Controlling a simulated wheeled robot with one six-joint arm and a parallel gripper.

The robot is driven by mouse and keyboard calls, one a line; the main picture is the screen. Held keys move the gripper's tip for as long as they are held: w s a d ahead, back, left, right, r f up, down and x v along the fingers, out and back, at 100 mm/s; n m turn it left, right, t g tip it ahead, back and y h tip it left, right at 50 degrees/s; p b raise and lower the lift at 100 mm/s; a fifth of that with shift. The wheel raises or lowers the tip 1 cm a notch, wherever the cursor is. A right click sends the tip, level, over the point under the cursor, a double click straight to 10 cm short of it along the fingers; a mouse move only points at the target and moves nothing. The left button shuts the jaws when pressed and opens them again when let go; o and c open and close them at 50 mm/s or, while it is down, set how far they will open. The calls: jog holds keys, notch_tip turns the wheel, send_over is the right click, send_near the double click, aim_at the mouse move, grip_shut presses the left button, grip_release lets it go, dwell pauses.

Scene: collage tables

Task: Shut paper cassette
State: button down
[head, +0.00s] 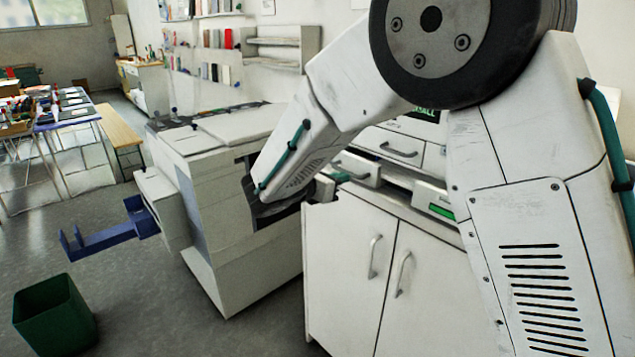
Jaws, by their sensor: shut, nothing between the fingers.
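A white machine with handled fronts stands on the white cabinet, partly behind my arm. One light drawer front (356,168) with a handle juts out at its left and looks like a pulled-out cassette. A second handled front (401,147) sits higher up and looks flush. A pale front with a green patch (436,198) is at the lower right, partly cut off by my arm. I cannot tell for sure which is the paper cassette. My forearm reaches down left across the machine, its lower end near the drawer front. My gripper's fingers are hidden behind it.
A white cabinet (345,260) with two handled doors stands below. A large copier (215,190) with a blue bracket (105,238) stands to the left. A green bin (55,318) is on the floor at lower left.

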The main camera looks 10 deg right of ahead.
aim_at(362, 170)
jog(key=shift+x, duration=0.8)
jog(key=x, duration=0.2)
jog(key=r+x, duration=0.1)
jog(key=x, duration=0.1)
jog(key=shift+w+d, duration=0.2)
jog(key=shift+d, duration=0.2)
